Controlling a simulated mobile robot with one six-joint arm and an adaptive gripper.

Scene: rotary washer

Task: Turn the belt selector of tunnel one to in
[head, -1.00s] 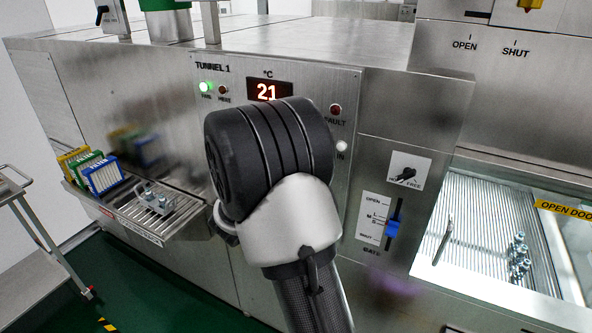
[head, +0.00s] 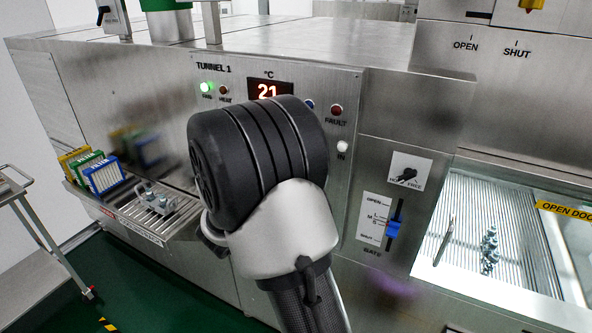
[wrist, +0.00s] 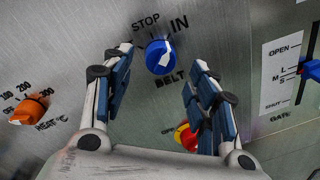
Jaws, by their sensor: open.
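The blue belt selector (wrist: 158,58) is a round knob with a white pointer mark, on the steel panel in the wrist view. STOP is printed above it, IN to its upper right and BELT below. The white mark leans to the upper right, toward IN. My gripper (wrist: 163,63) is open, with one finger on each side of the knob; I cannot tell whether either touches it. In the head view my arm covers the selector and my gripper.
An orange heat knob (wrist: 28,109) is at left, and a red and yellow knob (wrist: 187,137) is below, by the right finger. The blue gate slider (head: 393,229) is farther right. The tunnel 1 display (head: 270,91) reads 21. An infeed shelf (head: 150,238) juts out at left.

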